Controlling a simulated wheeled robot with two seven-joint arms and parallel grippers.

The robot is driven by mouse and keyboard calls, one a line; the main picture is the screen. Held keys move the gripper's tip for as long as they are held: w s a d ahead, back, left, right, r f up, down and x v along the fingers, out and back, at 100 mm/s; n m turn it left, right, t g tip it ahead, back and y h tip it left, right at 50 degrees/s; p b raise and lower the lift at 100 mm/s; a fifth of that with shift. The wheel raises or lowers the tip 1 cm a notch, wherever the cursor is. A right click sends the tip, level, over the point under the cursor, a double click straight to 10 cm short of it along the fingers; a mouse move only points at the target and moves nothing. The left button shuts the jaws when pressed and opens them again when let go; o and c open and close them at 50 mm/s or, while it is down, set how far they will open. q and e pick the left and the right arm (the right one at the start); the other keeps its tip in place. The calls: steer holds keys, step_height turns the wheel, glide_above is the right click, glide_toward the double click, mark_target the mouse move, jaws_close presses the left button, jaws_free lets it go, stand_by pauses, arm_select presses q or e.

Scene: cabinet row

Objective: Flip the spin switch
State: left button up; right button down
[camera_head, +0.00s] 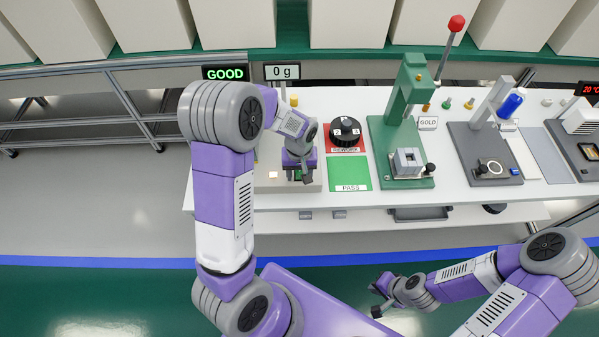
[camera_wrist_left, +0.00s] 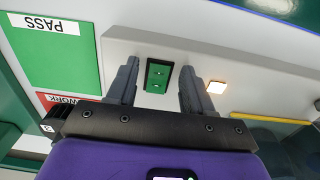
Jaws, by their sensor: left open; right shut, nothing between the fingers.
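A small green switch plate in a dark frame (camera_wrist_left: 158,76) is set in a pale panel. In the left wrist view it sits between the two fingers of my left gripper (camera_wrist_left: 160,66), which is open. No label on it is legible. In the head view my left gripper (camera_head: 299,174) hangs over the panel (camera_head: 262,184) and mostly hides the switch. Whether the fingers touch the switch cannot be told. My right gripper (camera_head: 378,299) is shut and empty, low in front of the bench.
A red REWORK pad (camera_head: 331,146) with a black numbered knob (camera_head: 345,131) and a green PASS pad (camera_head: 349,173) are right of the panel. A green lever press (camera_head: 400,105) stands further right. Displays reading GOOD (camera_head: 226,73) and 0 g (camera_head: 283,72) are behind.

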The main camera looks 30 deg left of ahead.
arm_select(q)
jaws_close()
steer(key=p, duration=0.1)
steer(key=g+p, duration=0.1)
steer(key=p, duration=0.1)
steer(key=shift+w+a+r+g+h, duration=0.2)
steer(key=shift+w+r+g+h, duration=0.1)
steer(key=shift+h, duration=0.1)
steer(key=shift+f+g+h+p, duration=0.15)
steer(key=shift+g+h+p, duration=0.25)
steer(key=shift+g+p, duration=0.15)
jaws_free()
steer(key=shift+w, duration=0.1)
steer(key=p+v, duration=0.1)
steer(key=v, duration=0.6)
steer(key=shift+r, duration=0.3)
